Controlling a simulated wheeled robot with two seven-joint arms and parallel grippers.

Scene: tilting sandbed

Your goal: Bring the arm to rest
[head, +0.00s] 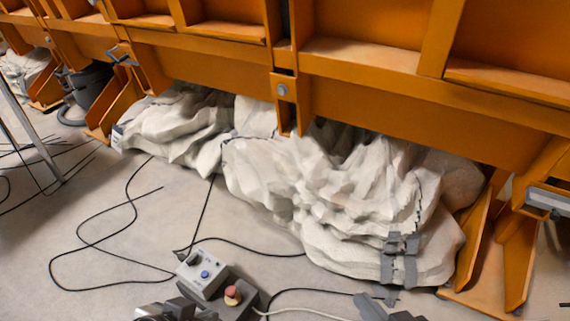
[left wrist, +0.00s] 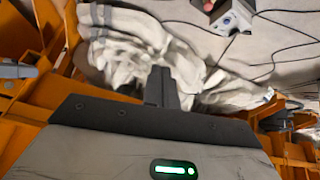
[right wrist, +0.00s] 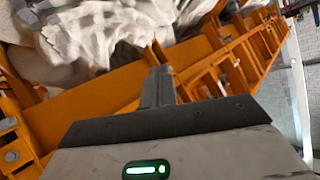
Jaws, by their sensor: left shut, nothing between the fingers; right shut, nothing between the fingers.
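My left gripper (head: 168,311) shows only in part at the bottom edge of the head view, left of centre. In the left wrist view its fingers (left wrist: 161,74) are together with nothing between them, against a backdrop of white crumpled cloth. My right gripper (head: 384,308) shows in part at the bottom edge, right of centre. In the right wrist view its fingers (right wrist: 156,58) are also together and empty, with an orange beam behind them. The rest of both arms is out of the head view.
An orange steel frame (head: 375,75) spans the back, with white crumpled cloth (head: 290,180) bulging below it. A grey control box (head: 203,276) and a dark box with a red button (head: 232,296) sit near the left gripper. Black cables (head: 105,285) cross the open floor at left.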

